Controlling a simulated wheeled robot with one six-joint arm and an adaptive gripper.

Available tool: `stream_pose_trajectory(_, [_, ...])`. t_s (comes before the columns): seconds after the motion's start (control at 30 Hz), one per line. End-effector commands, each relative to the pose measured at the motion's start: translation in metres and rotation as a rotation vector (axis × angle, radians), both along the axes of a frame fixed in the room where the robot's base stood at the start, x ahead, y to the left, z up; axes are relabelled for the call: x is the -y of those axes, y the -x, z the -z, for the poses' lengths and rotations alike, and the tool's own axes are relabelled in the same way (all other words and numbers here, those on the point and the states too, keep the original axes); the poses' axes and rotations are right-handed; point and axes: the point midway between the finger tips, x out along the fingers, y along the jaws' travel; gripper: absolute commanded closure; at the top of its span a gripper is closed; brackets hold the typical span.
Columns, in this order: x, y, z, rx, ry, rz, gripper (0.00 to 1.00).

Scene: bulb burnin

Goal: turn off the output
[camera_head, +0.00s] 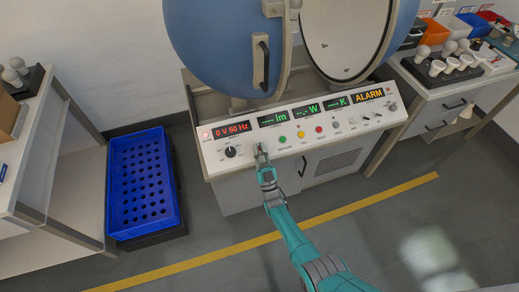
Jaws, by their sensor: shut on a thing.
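The sloped white control panel (205,152) runs along the front of the burn-in machine. Its red display (231,129) reads 0 V 50 Hz. A black round knob (231,152) sits below that display. My gripper (261,150) is at the panel, right of the knob and below the first green display. It is shut on a small control there, which the fingers mostly hide, so its position cannot be told. Green (283,139), yellow (301,134) and red (319,129) buttons lie to the right.
Green displays show dashes with lm, W and K; an amber display (369,97) reads ALARM. The blue sphere (215,45) stands open behind the panel. A blue perforated crate (115,190) is at left. Benches with bulbs (437,67) flank the machine. Yellow tape (340,217) crosses the floor.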

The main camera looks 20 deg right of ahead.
Motion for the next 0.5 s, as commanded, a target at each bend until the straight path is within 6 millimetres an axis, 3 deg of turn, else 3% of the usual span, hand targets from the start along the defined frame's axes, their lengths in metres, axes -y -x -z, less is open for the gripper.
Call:
stream_pose_trajectory(0.37, [0.0, 0.0, 0.0001, 0.001, 0.0, 0.0, 1.0])
stream_pose_trajectory(0.4, [0.0, 0.0, 0.0001, 0.001, 0.0, 0.0, 0.79])
stream_pose_trajectory(0.47, [0.0, 0.0, 0.0001, 0.001, 0.0, 0.0, 0.64])
stream_pose_trajectory(0.5, [0.0, 0.0, 0.0001, 0.001, 0.0, 0.0, 0.62])
